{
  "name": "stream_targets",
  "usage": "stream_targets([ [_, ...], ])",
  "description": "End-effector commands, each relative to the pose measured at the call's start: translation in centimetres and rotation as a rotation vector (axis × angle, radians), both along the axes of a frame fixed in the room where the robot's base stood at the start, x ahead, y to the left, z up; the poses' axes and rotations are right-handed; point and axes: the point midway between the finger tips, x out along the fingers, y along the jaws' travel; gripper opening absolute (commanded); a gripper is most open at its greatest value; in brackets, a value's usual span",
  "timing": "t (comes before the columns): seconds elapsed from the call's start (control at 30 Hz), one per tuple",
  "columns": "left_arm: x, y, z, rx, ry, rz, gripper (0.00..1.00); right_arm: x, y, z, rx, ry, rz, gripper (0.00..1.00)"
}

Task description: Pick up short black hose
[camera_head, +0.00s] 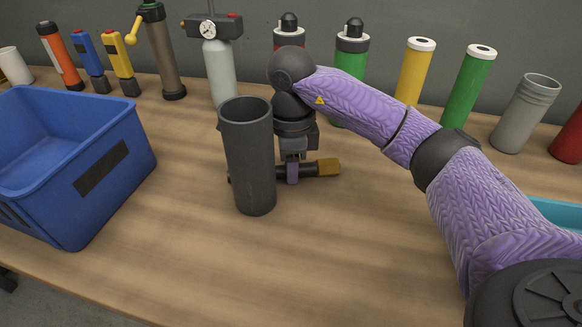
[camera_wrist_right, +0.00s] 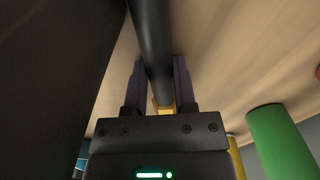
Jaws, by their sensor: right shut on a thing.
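The short black hose (camera_head: 312,169) lies across behind a dark grey open cylinder, with a brass-yellow end pointing right. In the right wrist view the black hose (camera_wrist_right: 152,38) runs between the two purple fingers. My right gripper (camera_head: 292,174) reaches down from above with its fingers shut on the hose near the yellow end; it also shows in the wrist view (camera_wrist_right: 160,82). The grey cylinder hides most of the hose's left part. The hose is at or very near the table top; I cannot tell if they touch. My left gripper is out of view.
The dark grey cylinder (camera_head: 249,160) stands upright right beside my gripper. A blue crate (camera_head: 118,160) is at left. Several bottles, tubes and a gauge-topped grey canister (camera_head: 219,72) line the back. A teal container (camera_head: 556,213) shows at right. The front middle of the wooden table (camera_head: 330,255) is clear.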

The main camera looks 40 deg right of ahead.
Motion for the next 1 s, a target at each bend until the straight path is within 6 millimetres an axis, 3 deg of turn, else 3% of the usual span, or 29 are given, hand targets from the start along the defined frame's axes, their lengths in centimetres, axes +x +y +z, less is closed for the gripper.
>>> stream_targets([
  [0.13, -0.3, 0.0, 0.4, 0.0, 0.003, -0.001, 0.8, 0.0, 0.0, 0.7, 0.0, -0.002, 0.0, 0.0],
  [0.27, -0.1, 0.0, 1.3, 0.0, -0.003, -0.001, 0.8, 0.0, 0.0, 3.0, 0.0, -0.006, -0.001, 0.0],
  [0.8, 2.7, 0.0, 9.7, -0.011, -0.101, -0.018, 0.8, 0.0, 0.0, 18.8, 0.0, -0.008, -0.001, 0.0],
  [1.0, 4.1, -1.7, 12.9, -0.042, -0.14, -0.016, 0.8, 0.0, 0.0, 24.6, 0.001, -0.007, -0.001, 0.0],
])
